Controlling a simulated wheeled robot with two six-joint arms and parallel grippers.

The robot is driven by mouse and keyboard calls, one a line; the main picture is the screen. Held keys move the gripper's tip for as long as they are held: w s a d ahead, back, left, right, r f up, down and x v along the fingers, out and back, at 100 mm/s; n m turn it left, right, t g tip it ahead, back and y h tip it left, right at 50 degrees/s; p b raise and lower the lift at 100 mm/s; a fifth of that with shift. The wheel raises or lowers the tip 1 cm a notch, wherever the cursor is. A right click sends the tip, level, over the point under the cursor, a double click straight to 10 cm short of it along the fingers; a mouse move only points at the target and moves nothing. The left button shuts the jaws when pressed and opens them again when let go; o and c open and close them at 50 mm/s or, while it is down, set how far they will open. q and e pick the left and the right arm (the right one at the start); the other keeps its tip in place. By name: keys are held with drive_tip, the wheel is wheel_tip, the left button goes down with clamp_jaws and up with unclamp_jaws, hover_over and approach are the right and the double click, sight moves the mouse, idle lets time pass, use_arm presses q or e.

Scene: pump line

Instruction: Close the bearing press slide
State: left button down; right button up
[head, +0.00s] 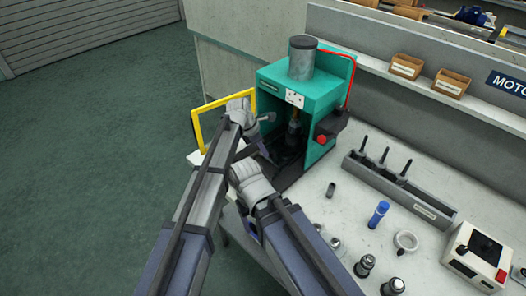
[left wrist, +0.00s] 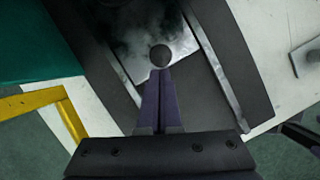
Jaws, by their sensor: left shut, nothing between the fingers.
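The bearing press (head: 283,83) is a teal housing with a grey cylinder on top, standing at the left end of the bench. Its dark slide (head: 287,163) sits low in the open front. In the left wrist view, the slide (left wrist: 208,97) shows dark side bars, a bright reflective middle and a round grey knob (left wrist: 160,55). My left gripper (head: 264,150) is low in front of the press, partly hidden by my arm. Its fingers (left wrist: 159,76) are shut and empty, with the tips right at the knob. I cannot tell whether they touch. My right gripper cannot be made out.
A yellow guard frame (head: 196,128) stands open left of the press, close to my arm. A red button (head: 321,139) is on the press's right side.

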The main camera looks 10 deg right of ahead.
use_arm(q)
drive_tip(key=shift+d, duration=0.15)
drive_tip(key=a, duration=0.4)
drive_tip(key=shift+s+a, duration=0.3)
drive_tip(key=shift+s, duration=0.1)
drive_tip(key=p+v, duration=0.9)
drive_tip(key=shift+r, duration=0.5)
use_arm(e)
wheel_tip(320, 180, up, 9)
drive_tip(key=shift+d+r, duration=0.15)
drive_tip(key=shift+d, duration=0.1)
drive_tip(key=shift+s, duration=0.1)
use_arm(q)
drive_tip(key=s+a+f+m+y, duration=0.2)
drive_tip(key=s+a+m+y, duration=0.2)
drive_tip(key=s+a+m, duration=1.65)
drive_tip(key=s+d+m+g+y, duration=0.1)
drive_tip(key=s+d+m, duration=0.2)
drive_tip(key=s+d, duration=0.3)
drive_tip(key=d, duration=0.4)
drive_tip(key=shift+r+y, duration=0.25)
drive_tip(key=shift+y, duration=0.15)
